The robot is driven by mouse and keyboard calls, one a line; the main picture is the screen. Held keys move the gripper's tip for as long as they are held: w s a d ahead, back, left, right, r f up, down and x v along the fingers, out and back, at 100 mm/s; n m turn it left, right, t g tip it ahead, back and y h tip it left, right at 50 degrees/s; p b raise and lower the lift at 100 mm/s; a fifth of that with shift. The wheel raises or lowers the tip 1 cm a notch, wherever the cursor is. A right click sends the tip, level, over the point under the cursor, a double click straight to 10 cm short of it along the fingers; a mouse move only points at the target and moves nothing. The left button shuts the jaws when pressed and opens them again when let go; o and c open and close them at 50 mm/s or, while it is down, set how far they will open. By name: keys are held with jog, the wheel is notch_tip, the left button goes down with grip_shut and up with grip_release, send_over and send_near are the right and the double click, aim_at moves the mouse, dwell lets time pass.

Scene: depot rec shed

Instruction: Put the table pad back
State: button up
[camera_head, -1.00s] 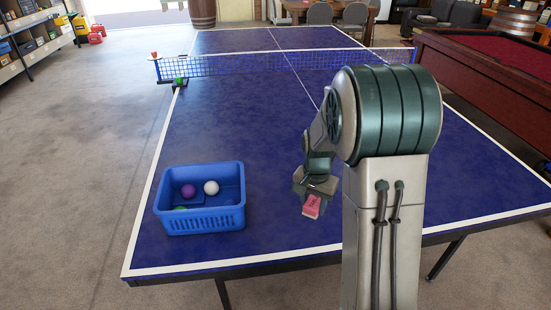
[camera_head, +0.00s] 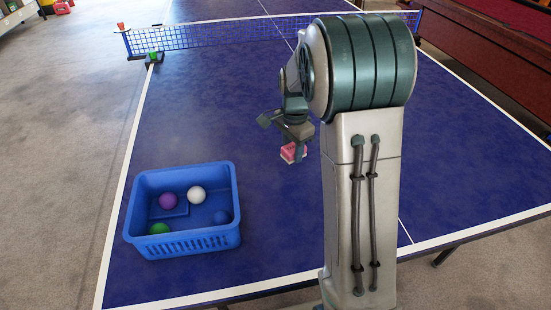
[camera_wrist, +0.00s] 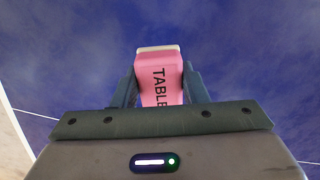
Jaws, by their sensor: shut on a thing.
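The table pad is a pink block with a pale end and dark letters reading "TABLE" in the wrist view (camera_wrist: 159,80). My gripper (camera_wrist: 160,88) is shut on it, with one finger on each side. In the head view the pink pad (camera_head: 292,152) shows below my gripper (camera_head: 292,146), over the blue table-tennis table (camera_head: 230,100). I cannot tell how far the pad is above the table. Part of the pad's lettering is hidden by the gripper body.
The net (camera_head: 210,36) crosses behind. A red-topped table (camera_head: 490,40) stands at right.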

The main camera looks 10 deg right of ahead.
aim_at(277, 167)
jog(key=w+a+f, duration=0.1)
jog(key=w, duration=0.1)
jog(key=w+a+f, duration=0.2)
jog(key=shift+a, duration=0.2)
jog(key=shift+f, duration=2.1)
jog(key=shift+f, duration=0.2)
jog(key=o, duration=0.9)
jog(key=shift+o, duration=0.2)
